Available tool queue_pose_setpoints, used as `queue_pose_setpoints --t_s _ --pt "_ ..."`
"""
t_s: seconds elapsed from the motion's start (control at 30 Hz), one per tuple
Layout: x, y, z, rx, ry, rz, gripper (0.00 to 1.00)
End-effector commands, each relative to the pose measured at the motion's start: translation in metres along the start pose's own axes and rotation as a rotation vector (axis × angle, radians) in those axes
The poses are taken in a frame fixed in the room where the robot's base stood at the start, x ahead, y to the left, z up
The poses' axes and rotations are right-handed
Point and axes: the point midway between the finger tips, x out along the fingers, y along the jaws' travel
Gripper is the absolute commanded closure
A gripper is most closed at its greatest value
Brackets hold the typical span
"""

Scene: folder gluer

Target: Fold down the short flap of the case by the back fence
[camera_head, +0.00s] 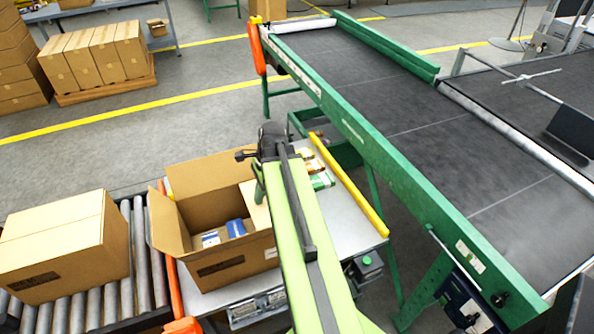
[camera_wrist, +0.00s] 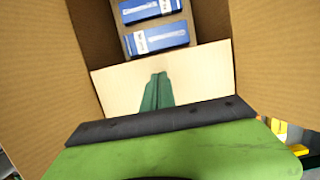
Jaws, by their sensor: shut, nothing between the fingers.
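The open brown case (camera_head: 235,266) stands on the grey table in the head view. Its far flap (camera_head: 208,175) stands up and its left short flap (camera_head: 168,222) stands up, leaning outward. My arm hides the case's right end. In the wrist view, my gripper (camera_wrist: 158,77) is shut and empty, its green fingers over a pale panel (camera_wrist: 118,88) between brown cardboard walls. I cannot tell whether this panel is a flap or a carton, or whether the fingers touch it. Blue packs (camera_wrist: 158,38) lie beyond it.
A yellow rail (camera_head: 350,185) runs along the table's right edge, beside a green-framed conveyor (camera_head: 400,190). A closed case (camera_head: 65,250) sits on rollers at left, with an orange rail (camera_head: 178,265) between. Small packs (camera_head: 318,178) lie behind my arm.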

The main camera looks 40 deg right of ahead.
Motion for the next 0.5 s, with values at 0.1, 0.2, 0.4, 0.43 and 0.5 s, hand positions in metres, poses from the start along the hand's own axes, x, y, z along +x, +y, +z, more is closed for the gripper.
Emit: queue_pose_setpoints --t_s 0.1,0.2,0.4,0.43,0.5 --pt "-0.005 0.000 0.001 0.000 0.000 0.000 1.00" --pt "-0.017 0.000 0.004 0.000 0.000 0.000 1.00" --pt "-0.046 0.000 0.012 0.000 0.000 0.000 1.00" --pt "-0.050 0.000 0.013 0.000 0.000 0.000 1.00" --pt "-0.059 0.000 0.015 0.000 0.000 0.000 1.00"
